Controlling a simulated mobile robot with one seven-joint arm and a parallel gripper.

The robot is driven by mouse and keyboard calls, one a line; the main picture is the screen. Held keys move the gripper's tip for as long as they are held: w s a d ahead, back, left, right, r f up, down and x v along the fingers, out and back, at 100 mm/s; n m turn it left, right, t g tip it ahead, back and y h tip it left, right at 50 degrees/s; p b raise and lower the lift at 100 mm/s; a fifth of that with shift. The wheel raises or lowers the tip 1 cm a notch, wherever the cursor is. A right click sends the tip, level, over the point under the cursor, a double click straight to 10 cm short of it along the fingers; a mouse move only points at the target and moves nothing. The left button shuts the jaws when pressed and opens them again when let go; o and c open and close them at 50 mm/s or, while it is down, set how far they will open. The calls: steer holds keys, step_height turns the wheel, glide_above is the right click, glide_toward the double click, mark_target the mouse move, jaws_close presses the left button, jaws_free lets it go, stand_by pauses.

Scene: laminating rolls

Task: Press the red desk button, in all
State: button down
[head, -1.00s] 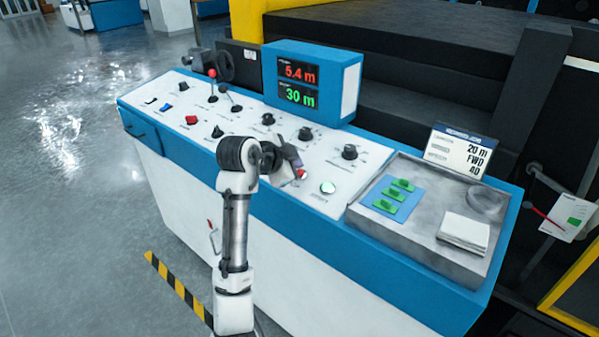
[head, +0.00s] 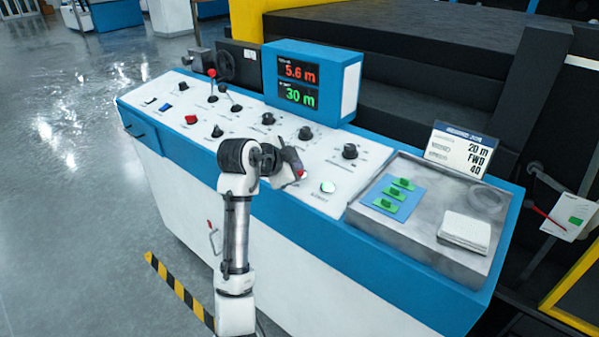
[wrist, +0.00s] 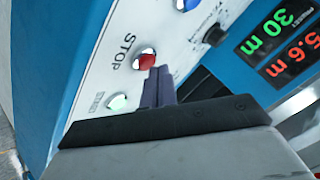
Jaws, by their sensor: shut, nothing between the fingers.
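The red desk button (head: 302,174) sits on the sloped white panel of the console, and in the wrist view the red button (wrist: 145,60) has the word STOP beside it. My gripper (head: 297,167) is at the red button, its fingers shut and empty. In the wrist view the fingertips (wrist: 160,72) are right beside the button and overlap its edge. I cannot tell whether they touch it. A lit green-white button (head: 327,187) is next to the red one.
A display box (head: 312,82) on the console reads 5.6 m in red and 30 m in green. A grey tray (head: 412,225) with green pieces is at the right.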

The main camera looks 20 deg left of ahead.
steer(key=shift+w+f+b, duration=0.1)
steer(key=shift+f+b, duration=0.2)
steer(key=shift+f, duration=0.1)
stand_by(0.4)
steer(key=shift+r, duration=0.15)
steer(key=shift+r+p, duration=0.55)
steer(key=shift+r, duration=0.1)
steer(key=shift+r, duration=0.1)
steer(key=r+p, duration=0.1)
steer(key=r, duration=0.1)
steer(key=s+r+p, duration=0.1)
steer(key=r+p, duration=0.1)
steer(key=shift+a+r, duration=0.15)
steer(key=shift+r, duration=0.2)
stand_by(0.7)
